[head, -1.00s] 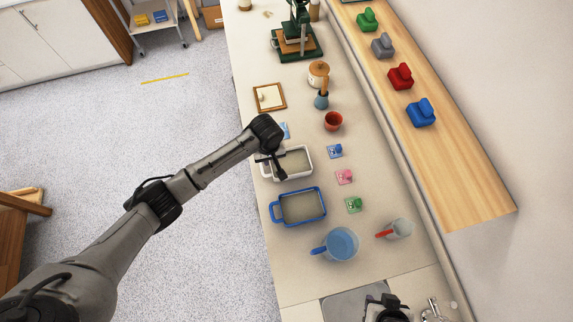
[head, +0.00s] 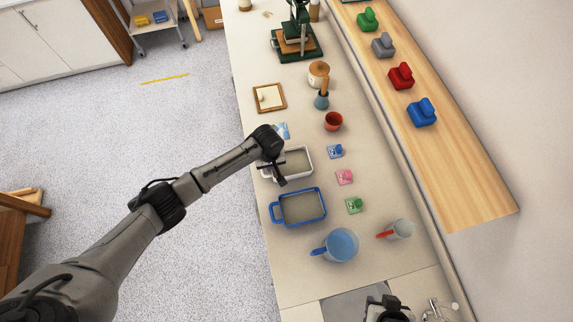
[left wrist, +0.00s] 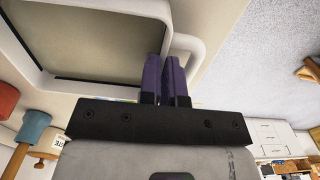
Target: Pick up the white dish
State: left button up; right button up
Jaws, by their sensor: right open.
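The white dish (head: 307,166) is a rectangular tray with a grey-beige inside, standing on the counter in the head view. My left arm covers its left part. My left gripper (head: 276,174) is at the dish's left end. In the left wrist view, its purple fingers (left wrist: 165,78) are close together at the dish's rim and white loop handle (left wrist: 199,50). A narrow white part shows between the fingertips, but a firm hold is unclear. My right gripper (head: 388,307) is open at the bottom edge of the head view, away from the dish.
A blue dish (head: 322,206) stands just in front of the white one. A blue jug (head: 340,243) and a clear measuring cup (head: 402,229) are nearer. Small cards with coloured pieces lie right of the dishes, and a red cup (head: 333,121) stands behind.

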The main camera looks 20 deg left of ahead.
pick_arm(q)
jog(key=shift+r, duration=0.1)
grip_shut()
jog(key=shift+r, duration=0.1)
jog(key=shift+r, duration=1.9)
jog(key=d+r, duration=0.6)
jog(key=d, duration=0.5)
jog(key=shift+s+d+r, duration=0.25)
jog(key=shift+s+r, duration=0.15)
jog(key=s+a+r+m+p, duration=0.2)
jog(key=s+a+r+p, duration=0.2)
jog(key=r, duration=0.4)
jog(key=s+a+r+m+p, duration=0.2)
jog(key=s+a+r+p, duration=0.2)
jog(key=s+r+p, duration=0.2)
jog(key=s+a+r+m+p, duration=0.2)
jog(key=s+a+r+p, duration=0.2)
jog(key=r, duration=0.7)
jog(key=s+p, duration=0.2)
jog(key=p, duration=0.2)
jog(key=shift+a+m, duration=0.15)
jog(key=shift+m, duration=0.15)
